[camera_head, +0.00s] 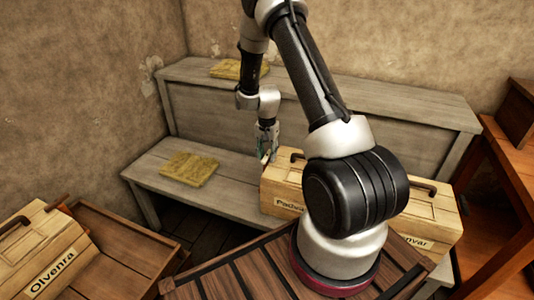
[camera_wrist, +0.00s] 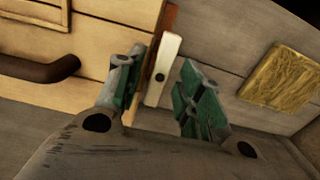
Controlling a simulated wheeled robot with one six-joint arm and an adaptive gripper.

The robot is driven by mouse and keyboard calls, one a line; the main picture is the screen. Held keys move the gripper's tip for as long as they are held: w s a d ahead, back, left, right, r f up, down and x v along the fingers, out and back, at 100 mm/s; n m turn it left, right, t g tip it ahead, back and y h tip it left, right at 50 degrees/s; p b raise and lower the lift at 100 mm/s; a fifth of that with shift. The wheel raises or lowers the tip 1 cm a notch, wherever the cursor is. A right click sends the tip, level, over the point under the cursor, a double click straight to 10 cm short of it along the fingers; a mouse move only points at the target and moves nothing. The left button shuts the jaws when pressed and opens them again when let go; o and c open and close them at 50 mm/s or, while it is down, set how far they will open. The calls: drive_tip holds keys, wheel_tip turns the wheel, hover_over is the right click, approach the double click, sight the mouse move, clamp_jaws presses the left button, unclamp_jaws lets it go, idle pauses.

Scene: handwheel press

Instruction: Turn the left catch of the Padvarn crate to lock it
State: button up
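The Padvarn crate (camera_head: 283,190) is a pale wooden box on the bench, partly hidden behind my arm. My gripper (camera_head: 266,156) is at its left end. In the wrist view the crate's planks (camera_wrist: 100,45) and dark handle (camera_wrist: 40,69) show at left. A cream catch (camera_wrist: 163,70) with a dark pivot stands by a reddish-brown strip at the crate's end. My gripper (camera_wrist: 162,88) is open, with one green-padded finger on each side of the catch. The left finger is close to it; I cannot tell whether they touch. A clear gap separates the right finger from it.
Another crate (camera_head: 434,212), its label ending in "nvar", stands to the right. The Olvenra crate (camera_head: 40,262) is at the lower left. Bare seat is left of my gripper.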

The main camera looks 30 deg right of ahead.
clamp_jaws()
drive_tip(key=shift+n, duration=0.4)
drive_tip(key=n, duration=0.3)
drive_tip(key=shift+n, duration=0.4)
drive_tip(key=n, duration=0.9)
drive_tip(key=shift+n, duration=2.2)
